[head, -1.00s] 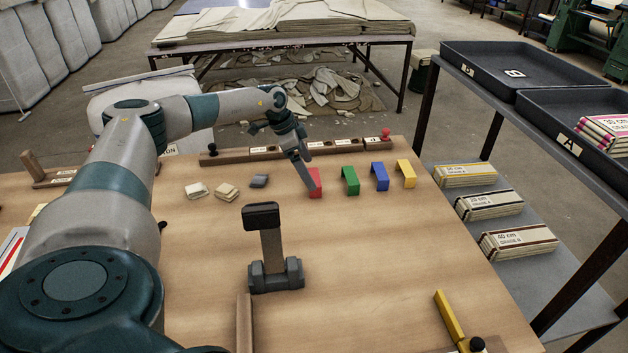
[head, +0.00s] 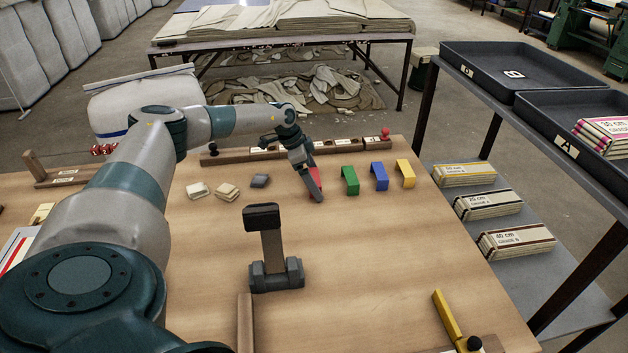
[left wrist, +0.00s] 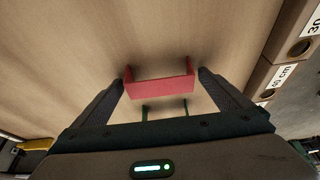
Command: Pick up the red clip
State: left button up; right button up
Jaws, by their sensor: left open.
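The red clip (head: 313,174) stands on the table at the left end of a row of coloured clips. My left gripper (head: 314,188) is at the red clip and partly hides it in the head view. In the left wrist view the red clip (left wrist: 160,88) lies between the two open fingers (left wrist: 161,84), one finger close to each end. I cannot tell whether either finger touches it. My right gripper is not in view.
A green clip (head: 350,180), a blue clip (head: 379,176) and a yellow clip (head: 405,173) stand to the right of the red one. Small folded cloths (head: 228,191) lie to the left. A dark-topped stand (head: 272,250) is nearer me. A wooden rack (head: 262,153) runs behind.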

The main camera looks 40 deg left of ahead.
pick_arm(q)
jog(key=c, duration=0.8)
jog(key=shift+o, duration=0.3)
jog(key=shift+r, duration=0.15)
